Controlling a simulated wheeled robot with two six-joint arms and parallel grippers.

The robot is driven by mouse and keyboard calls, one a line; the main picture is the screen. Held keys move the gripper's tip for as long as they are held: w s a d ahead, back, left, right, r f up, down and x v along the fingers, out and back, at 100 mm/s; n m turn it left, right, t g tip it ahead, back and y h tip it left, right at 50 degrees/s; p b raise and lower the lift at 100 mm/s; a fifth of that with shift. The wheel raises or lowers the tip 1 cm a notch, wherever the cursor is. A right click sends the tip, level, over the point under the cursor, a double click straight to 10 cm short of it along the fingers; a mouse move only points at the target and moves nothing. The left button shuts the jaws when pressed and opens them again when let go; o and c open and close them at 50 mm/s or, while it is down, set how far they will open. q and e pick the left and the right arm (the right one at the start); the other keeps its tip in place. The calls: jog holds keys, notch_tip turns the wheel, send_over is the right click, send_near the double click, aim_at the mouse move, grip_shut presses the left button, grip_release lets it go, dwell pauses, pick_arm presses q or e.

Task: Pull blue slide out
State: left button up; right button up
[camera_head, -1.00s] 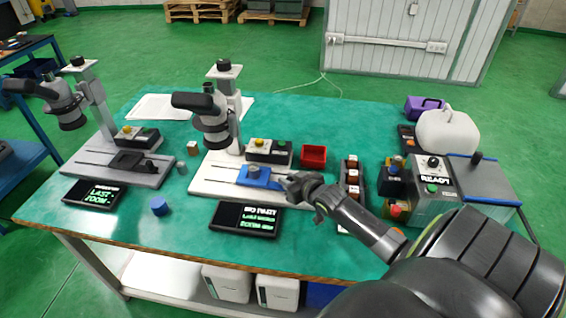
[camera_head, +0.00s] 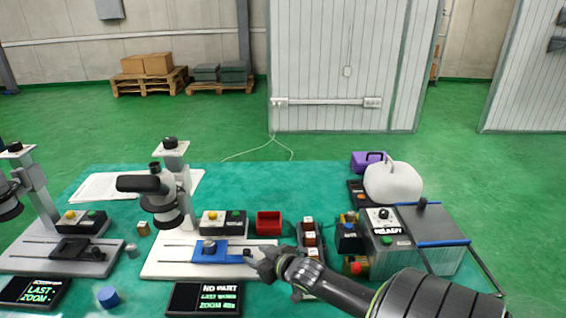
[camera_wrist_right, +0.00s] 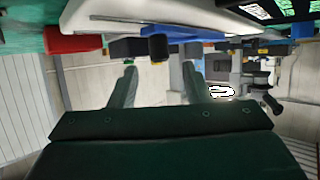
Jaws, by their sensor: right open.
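The blue slide (camera_head: 222,256) lies on the white base of the middle microscope stand (camera_head: 165,262), with a small grey cylinder on it. A dark knob (camera_head: 248,255) is at its right end. My right gripper (camera_head: 260,262) is just right of that knob, reaching in from the right. In the right wrist view the blue slide (camera_wrist_right: 180,32) is at the top, and its dark knob (camera_wrist_right: 158,48) is just beyond the open fingers, roughly between them (camera_wrist_right: 162,72). Whether a finger touches the knob cannot be told. My left gripper is not in view.
A red bin (camera_head: 268,224) and a rack with several brown-and-white blocks (camera_head: 309,240) stand right of the microscope. A grey control box (camera_head: 385,235) is further right. A dark display (camera_head: 204,298) lies in front of the stand. A second microscope is at the left.

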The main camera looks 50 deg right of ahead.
jog(key=d+p+v, duration=0.1)
jog(key=v, duration=1)
jog(key=shift+s+a+p, duration=0.25)
jog(key=shift+a+p, duration=0.05)
jog(key=shift+a, duration=0.2)
